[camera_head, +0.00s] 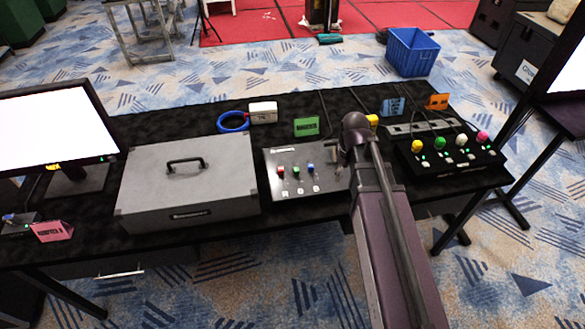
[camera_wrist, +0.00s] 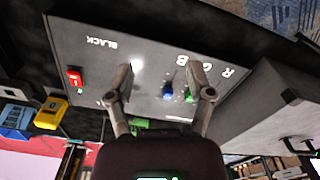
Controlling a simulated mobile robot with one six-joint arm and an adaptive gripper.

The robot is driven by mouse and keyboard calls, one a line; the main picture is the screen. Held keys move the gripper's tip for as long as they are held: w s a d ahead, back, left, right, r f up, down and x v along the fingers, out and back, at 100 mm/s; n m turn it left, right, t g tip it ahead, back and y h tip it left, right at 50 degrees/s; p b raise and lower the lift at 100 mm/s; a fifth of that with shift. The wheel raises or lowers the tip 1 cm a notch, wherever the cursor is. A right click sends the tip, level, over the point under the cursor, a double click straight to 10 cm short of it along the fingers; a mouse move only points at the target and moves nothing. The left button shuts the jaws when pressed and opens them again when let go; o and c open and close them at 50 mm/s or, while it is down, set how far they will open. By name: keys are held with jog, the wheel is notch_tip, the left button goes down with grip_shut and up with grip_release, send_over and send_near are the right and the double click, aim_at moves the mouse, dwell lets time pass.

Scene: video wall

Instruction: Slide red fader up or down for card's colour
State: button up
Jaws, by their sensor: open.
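A grey control panel (camera_head: 307,187) lies on the black table and carries a red fader knob (camera_head: 281,169), a green knob (camera_head: 296,170) and a blue knob (camera_head: 311,167). The panel (camera_wrist: 145,45) also fills the wrist view, with letters R, G, B, a blue knob (camera_wrist: 168,91) and a green knob (camera_wrist: 189,96). The red fader knob does not show clearly there. My gripper (camera_wrist: 160,68) is open and empty over the panel. Folded cards stand around: green (camera_head: 306,126), blue (camera_head: 393,106), orange (camera_head: 437,101) and pink (camera_head: 52,231). I cannot tell which card sets the colour.
A grey case (camera_head: 188,190) with a handle stands left of the panel. A lit monitor (camera_head: 55,125) is at far left. A black box with several coloured buttons (camera_head: 455,165) is right of my arm. A blue cable coil (camera_head: 232,122) lies behind the case.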

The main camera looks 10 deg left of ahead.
jog(key=w+a+r+n+p, duration=0.2)
jog(key=w+a+n, duration=0.5)
jog(key=a, duration=0.4)
jog(key=n, duration=0.7)
send_over(280, 168)
jog(key=shift+s+r, duration=0.1)
jog(key=shift+r, duration=0.2)
jog(key=shift+d+f, duration=0.1)
notch_tip(280, 168, down, 14)
jog(key=b, duration=1.3)
jog(key=shift+r, duration=0.2)
jog(key=shift+c, duration=0.2)
grip_shut()
